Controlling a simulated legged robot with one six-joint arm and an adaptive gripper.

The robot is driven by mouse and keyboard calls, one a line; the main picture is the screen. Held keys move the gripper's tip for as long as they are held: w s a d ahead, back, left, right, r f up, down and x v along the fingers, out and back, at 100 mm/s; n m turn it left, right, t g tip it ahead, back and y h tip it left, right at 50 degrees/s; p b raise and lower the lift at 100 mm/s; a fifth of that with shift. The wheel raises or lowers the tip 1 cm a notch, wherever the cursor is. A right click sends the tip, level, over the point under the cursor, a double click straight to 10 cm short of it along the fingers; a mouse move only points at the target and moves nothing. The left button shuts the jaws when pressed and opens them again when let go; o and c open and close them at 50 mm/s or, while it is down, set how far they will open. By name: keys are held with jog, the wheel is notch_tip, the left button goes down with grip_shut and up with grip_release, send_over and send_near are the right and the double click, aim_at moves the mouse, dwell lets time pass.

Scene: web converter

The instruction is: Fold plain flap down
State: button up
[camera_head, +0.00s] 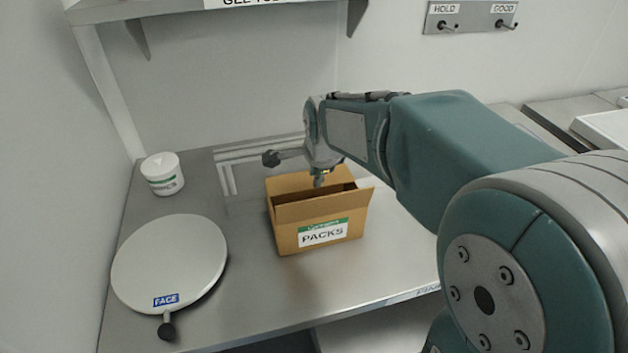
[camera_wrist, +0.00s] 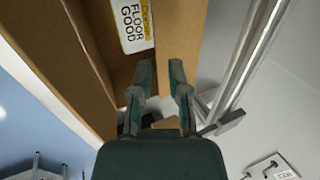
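An open brown cardboard box (camera_head: 288,236) with a green-and-white "PACKS" label (camera_head: 323,233) stands on the metal table. Its near flap (camera_head: 322,206) stands raised above the label, and another flap (camera_head: 287,184) shows at the back left. My gripper (camera_head: 319,182) points down over the box opening from the far side. In the wrist view, the two fingers of my gripper (camera_wrist: 157,82) are apart, with brown cardboard (camera_wrist: 190,48) beyond them. A white-and-yellow label reading "FLOOR GOOD" (camera_wrist: 131,22) shows beside that cardboard. I cannot tell whether the fingers touch a flap.
A round white plate marked "FACE" (camera_head: 170,255) with a dark knob lies left of the box. A white tub (camera_head: 162,174) stands behind it. A metal frame (camera_head: 232,155) lies behind the box. A shelf (camera_head: 190,8) hangs above. The table front (camera_head: 290,290) is clear.

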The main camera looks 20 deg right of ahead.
jog(key=v, duration=0.8)
jog(key=shift+r, duration=0.2)
jog(key=shift+s, duration=0.1)
grip_shut()
notch_tip(320, 180, up, 3)
jog(key=g, duration=0.5)
send_over(310, 180)
jog(key=s, duration=0.1)
jog(key=f, duration=0.9)
jog(key=s+f, duration=0.1)
jog(key=f, duration=0.4)
jog(key=shift+f, duration=0.1)
